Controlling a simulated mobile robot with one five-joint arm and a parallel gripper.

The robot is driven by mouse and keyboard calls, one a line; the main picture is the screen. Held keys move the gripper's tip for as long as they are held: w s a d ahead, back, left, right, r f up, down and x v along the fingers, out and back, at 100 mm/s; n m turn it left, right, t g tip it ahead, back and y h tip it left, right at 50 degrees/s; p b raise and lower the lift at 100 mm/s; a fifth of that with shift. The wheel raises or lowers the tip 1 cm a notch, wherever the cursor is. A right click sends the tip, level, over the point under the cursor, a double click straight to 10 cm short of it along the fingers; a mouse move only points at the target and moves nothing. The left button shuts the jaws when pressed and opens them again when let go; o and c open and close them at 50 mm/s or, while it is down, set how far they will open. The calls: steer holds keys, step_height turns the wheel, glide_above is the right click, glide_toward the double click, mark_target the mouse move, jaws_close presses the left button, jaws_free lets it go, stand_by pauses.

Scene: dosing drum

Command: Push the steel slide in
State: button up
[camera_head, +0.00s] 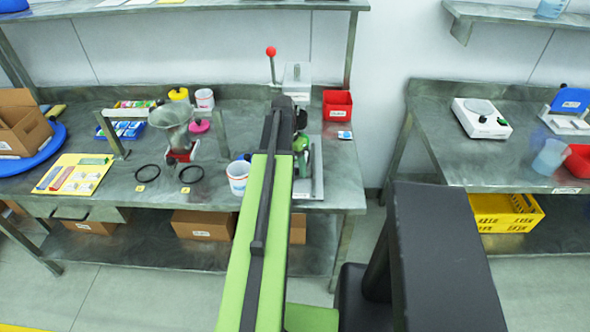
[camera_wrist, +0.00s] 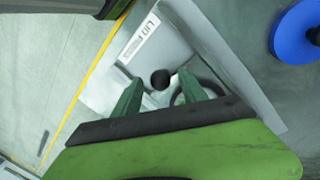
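In the wrist view a steel piece (camera_wrist: 190,50) with a white label, partly readable as "LID", lies under my gripper (camera_wrist: 160,79). The two dark green fingers are apart. A round black knob (camera_wrist: 160,77) shows between the fingertips; contact cannot be told. A dark ring is partly hidden behind the right finger. In the head view a steel plate (camera_head: 317,185) with a label at its front lies on the bench, right of my arm. A steel machine (camera_head: 297,80) stands behind it. My arm hides much of this spot. Which steel part is the slide is not certain.
A red-knobbed lever (camera_head: 271,52) rises beside the machine. A red bin (camera_head: 337,104) stands to the right, a white cup (camera_head: 238,176) to the left. A blue disc (camera_wrist: 298,32) lies at the wrist view's right. The bench's front right is bare.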

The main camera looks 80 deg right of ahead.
steer(key=w+d+r+p, duration=0.1)
steer(key=w+r+p, duration=0.2)
steer(key=r+p, duration=1.4)
steer(key=shift+d, duration=0.25)
steer(key=shift+c, duration=0.4)
